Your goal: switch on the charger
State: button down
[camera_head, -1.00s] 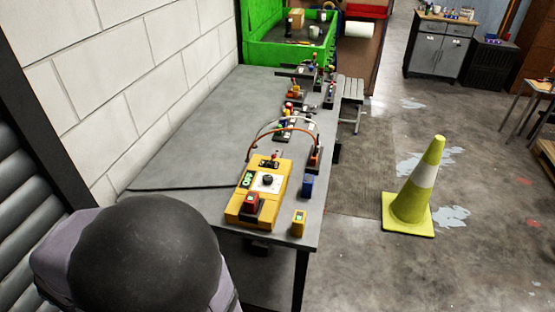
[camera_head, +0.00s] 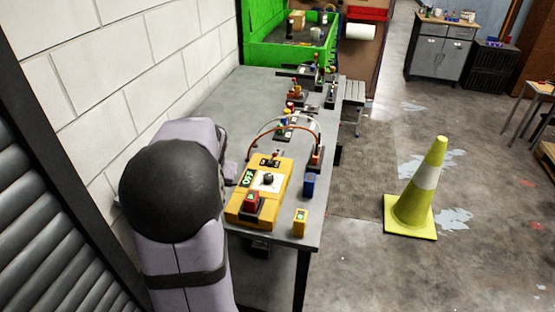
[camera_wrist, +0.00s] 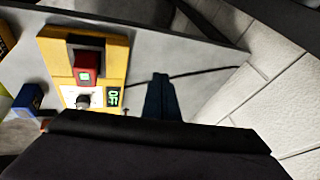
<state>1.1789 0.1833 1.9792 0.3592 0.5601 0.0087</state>
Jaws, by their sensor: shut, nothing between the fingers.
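The charger (camera_head: 277,190) is a yellow box near the front end of the grey bench. It has a red switch (camera_head: 251,203) in a dark frame, a black knob (camera_head: 267,180) on a white plate and a small green-lit display (camera_head: 247,178) that seems to read OFF. In the wrist view the charger (camera_wrist: 112,66) is at upper left, with its red switch (camera_wrist: 86,70), knob (camera_wrist: 83,102) and display (camera_wrist: 113,97). My gripper (camera_wrist: 160,78) is shut and empty, apart from the charger and to the right of its display. My arm hides the gripper in the head view.
A blue block (camera_head: 309,185) and a small yellow device (camera_head: 300,222) stand beside the charger. An orange cable (camera_head: 285,130) arches behind it. A white block wall (camera_head: 110,70) borders the bench. Several small parts lie farther back, before a green bin (camera_head: 290,52).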

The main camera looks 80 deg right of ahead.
aim_at(273, 158)
jog(key=s+d+r+m+h, duration=0.1)
jog(key=s+d+m, duration=0.2)
jog(key=s+d, duration=0.4)
jog(key=s+d+r+m+g+h+b, duration=0.1)
jog(key=s+d+m+h, duration=0.1)
jog(key=s+d, duration=0.5)
jog(key=s+m, duration=0.1)
jog(key=s, duration=0.5)
jog(key=shift+r+m+g, duration=0.3)
jog(key=shift+r, duration=0.1)
jog(key=shift+d+f, duration=0.1)
jog(key=p+x, duration=0.2)
jog(key=x, duration=0.8)
jog(key=shift+d+p, duration=0.15)
jog(key=shift+p, duration=0.2)
jog(key=shift+w+d+r+p, duration=0.6)
jog(key=shift+w+p, duration=0.2)
jog(key=shift+p, duration=0.3)
jog(key=shift+w+d+p, duration=0.45)
jog(key=shift+w+p, duration=0.25)
jog(key=shift+w, duration=0.05)
